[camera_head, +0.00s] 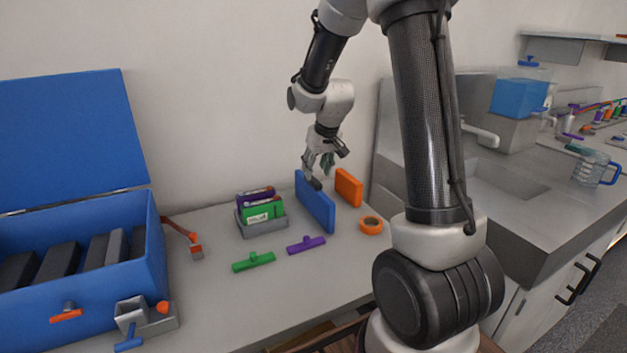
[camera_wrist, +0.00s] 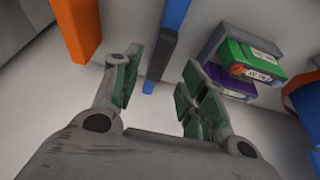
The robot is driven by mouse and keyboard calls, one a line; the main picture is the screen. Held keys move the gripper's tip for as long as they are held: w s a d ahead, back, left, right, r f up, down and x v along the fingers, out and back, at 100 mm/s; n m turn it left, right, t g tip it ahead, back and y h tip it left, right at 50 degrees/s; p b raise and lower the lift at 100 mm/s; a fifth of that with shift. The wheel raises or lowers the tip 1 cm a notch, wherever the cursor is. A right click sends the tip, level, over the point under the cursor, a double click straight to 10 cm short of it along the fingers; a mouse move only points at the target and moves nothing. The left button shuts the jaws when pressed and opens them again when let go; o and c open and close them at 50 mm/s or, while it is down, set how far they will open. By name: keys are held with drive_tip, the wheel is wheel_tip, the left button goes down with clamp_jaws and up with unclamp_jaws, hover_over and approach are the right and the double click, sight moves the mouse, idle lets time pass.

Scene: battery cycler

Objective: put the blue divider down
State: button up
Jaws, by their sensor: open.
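The blue divider (camera_head: 314,203) is a flat blue panel standing upright on its long edge on the grey counter. In the wrist view the blue divider (camera_wrist: 172,32) runs upward from between my fingertips. My gripper (camera_head: 318,172) is over the divider's far end, pointing down. In the wrist view my gripper (camera_wrist: 157,82) has its fingers spread, with a gap on both sides of the divider. Whether a finger touches the divider cannot be told.
An orange panel (camera_head: 348,187) stands right of the divider, an orange tape roll (camera_head: 371,225) in front of it. A grey tray (camera_head: 264,229) with packs stands left. Purple (camera_head: 306,244) and green (camera_head: 254,261) T-shaped pieces lie in front. A blue case (camera_head: 146,253) is far left.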

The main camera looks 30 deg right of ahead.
drive_tip(key=shift+v, duration=1.05)
drive_tip(key=s+a+r, duration=0.2)
drive_tip(key=s+r, duration=0.9)
drive_tip(key=s, duration=0.5)
drive_tip(key=s+r, duration=0.1)
drive_tip(key=s, duration=1.4)
drive_tip(key=shift+a, duration=0.2)
